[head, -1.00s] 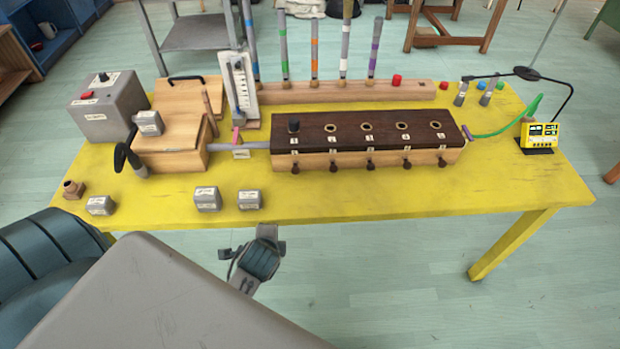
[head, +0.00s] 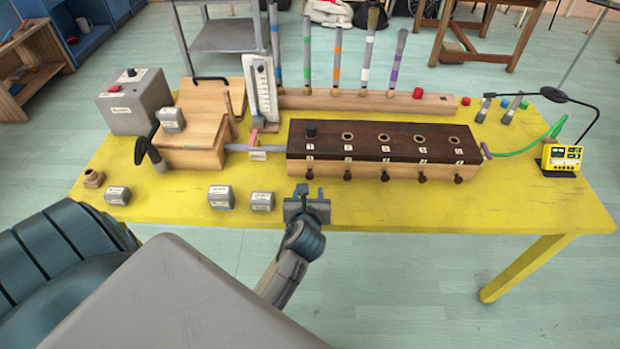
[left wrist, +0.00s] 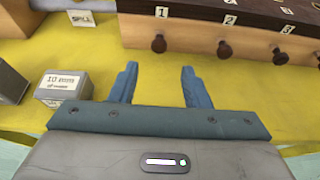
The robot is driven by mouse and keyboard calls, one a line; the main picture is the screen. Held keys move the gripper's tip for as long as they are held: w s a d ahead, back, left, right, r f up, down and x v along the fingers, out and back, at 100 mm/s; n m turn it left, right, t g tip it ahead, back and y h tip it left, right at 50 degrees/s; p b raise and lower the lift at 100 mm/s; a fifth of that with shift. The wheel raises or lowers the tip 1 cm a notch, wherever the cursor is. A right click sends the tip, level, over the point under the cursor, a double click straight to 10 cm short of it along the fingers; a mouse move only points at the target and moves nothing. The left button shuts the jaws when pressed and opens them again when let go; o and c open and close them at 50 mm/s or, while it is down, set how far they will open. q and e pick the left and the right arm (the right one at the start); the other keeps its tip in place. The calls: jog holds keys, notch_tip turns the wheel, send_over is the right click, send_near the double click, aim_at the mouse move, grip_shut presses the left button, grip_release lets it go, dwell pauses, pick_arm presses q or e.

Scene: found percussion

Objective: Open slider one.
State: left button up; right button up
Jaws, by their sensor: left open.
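The long wooden box (head: 345,167) with a dark top stands on the yellow table. Several dark slider knobs stick out along its front, under numbered labels. The slider one knob (head: 310,174) is the leftmost, and it shows in the left wrist view (left wrist: 159,44) beyond the fingers. My left gripper (head: 307,192) is over the table's front edge, in front of the box near slider one. In the left wrist view its two blue fingers (left wrist: 160,84) are apart with nothing between them, short of the knob. My right gripper is in neither view.
Small grey blocks (head: 262,201) stand on the table left of the gripper; one labelled block (left wrist: 62,88) is close to its left finger. A wooden bellows box (head: 190,160) and a grey unit (head: 135,110) are at the left. The table right of the gripper is clear.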

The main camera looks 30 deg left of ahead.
aim_at(309, 177)
pick_arm(q)
jog(key=x, duration=0.9)
jog(key=shift+f+p, duration=0.15)
jog(key=shift+p, duration=0.15)
grip_shut()
